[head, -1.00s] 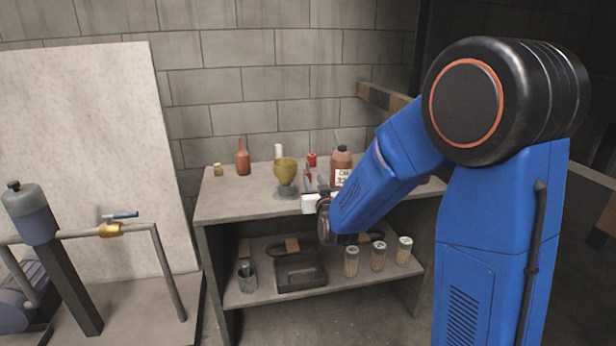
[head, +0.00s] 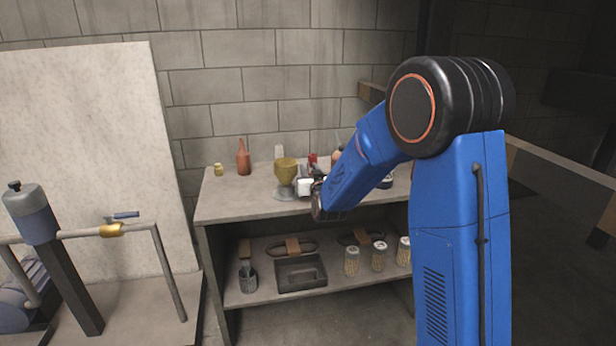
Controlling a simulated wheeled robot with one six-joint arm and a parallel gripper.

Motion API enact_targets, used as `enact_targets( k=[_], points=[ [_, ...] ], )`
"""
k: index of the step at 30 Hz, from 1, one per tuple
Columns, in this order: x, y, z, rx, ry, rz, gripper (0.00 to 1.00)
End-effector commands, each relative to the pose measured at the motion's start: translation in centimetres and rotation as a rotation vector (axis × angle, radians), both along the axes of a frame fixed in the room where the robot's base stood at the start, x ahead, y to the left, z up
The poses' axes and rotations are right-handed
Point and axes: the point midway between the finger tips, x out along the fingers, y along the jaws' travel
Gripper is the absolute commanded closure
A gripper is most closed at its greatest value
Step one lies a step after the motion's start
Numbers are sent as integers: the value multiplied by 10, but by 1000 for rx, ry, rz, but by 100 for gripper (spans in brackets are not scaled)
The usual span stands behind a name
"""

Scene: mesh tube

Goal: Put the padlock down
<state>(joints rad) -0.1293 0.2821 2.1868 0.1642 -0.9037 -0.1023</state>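My gripper (head: 311,175) is at the end of my blue arm, over the front part of the upper tabletop (head: 235,205). It is small in the view and partly covered by my own wrist, so I cannot make out its fingers. I cannot clearly see a padlock in it or on the table. A small brass-coloured object (head: 219,170) stands at the back left of the top, too small to identify. Just left of my gripper is a yellow goblet (head: 286,170), close to it in the picture.
A reddish-brown bottle (head: 243,158) stands at the back. Small red items (head: 313,158) are behind my gripper. The front left of the tabletop is clear.

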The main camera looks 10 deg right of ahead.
Motion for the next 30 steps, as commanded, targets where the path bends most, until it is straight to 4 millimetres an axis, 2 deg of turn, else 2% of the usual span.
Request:
enact_targets(
  k=[5, 8, 9, 21, 30],
  points=[
    [0, 0, 0, 0, -1, 0, 72],
    [0, 0, 0, 0, -1, 0, 96],
    [0, 0, 1, 0, -1, 0, 100],
    [0, 0, 4, 0, -2, 0, 100],
    [0, 0, 34, 2, -5, 0, 100]
  ],
)
